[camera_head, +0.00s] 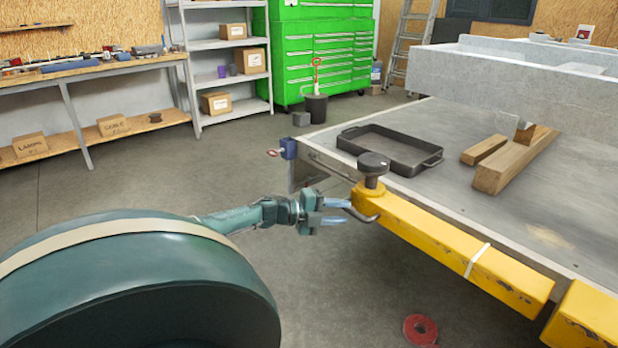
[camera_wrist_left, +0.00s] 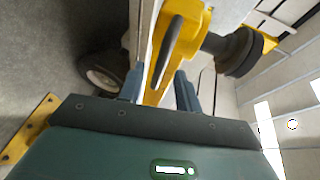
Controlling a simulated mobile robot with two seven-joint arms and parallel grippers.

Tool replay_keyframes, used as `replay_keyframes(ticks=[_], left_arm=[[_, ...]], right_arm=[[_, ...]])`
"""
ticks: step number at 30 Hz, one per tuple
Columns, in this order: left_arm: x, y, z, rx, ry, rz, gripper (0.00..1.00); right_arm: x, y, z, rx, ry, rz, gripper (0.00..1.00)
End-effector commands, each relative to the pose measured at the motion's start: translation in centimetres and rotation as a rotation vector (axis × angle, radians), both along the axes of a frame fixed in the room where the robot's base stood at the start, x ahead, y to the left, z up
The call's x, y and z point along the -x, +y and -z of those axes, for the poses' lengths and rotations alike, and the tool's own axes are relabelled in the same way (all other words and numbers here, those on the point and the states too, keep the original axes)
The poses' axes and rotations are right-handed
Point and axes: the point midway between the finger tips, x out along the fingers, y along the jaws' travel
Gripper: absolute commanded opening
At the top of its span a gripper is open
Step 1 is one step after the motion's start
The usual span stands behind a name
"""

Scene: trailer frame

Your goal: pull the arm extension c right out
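A worn yellow beam (camera_head: 440,243), which seems to be the arm extension, runs along the near edge of the trailer deck. A dark round knob (camera_head: 373,163) stands on its far end, and a grey curved handle (camera_head: 361,215) is on its side there. My left gripper (camera_head: 346,211) is open, its fingertips just short of the handle. In the left wrist view the fingers (camera_wrist_left: 160,88) are apart, with the yellow beam (camera_wrist_left: 180,45) and its dark handle (camera_wrist_left: 169,46) beyond the gap; contact cannot be told. My right gripper is not in view.
The trailer deck (camera_head: 445,195) holds a black tray (camera_head: 391,148) and wooden blocks (camera_head: 515,160). Another yellow beam (camera_head: 585,318) is at the lower right. A red ring (camera_head: 421,330) lies on the floor. The floor left of the deck is mostly clear. A wheel (camera_wrist_left: 103,76) shows in the wrist view.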

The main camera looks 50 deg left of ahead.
Motion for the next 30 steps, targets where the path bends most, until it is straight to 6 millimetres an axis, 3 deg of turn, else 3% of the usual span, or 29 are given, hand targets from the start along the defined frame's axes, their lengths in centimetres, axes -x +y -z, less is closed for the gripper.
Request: replay_keyframes(ticks=[15, 21, 30], left_arm=[[7.3, 2.7, -1.7, 0.000, 0.004, -0.003, 0.34], [8.6, 3.3, -2.0, -0.001, 0.000, -0.003, 0.34], [8.9, 3.4, -2.0, -0.001, -0.001, -0.003, 0.34]], right_arm=[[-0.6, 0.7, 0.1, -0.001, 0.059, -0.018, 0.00], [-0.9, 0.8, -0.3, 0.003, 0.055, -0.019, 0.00], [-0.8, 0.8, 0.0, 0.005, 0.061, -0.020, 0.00]])
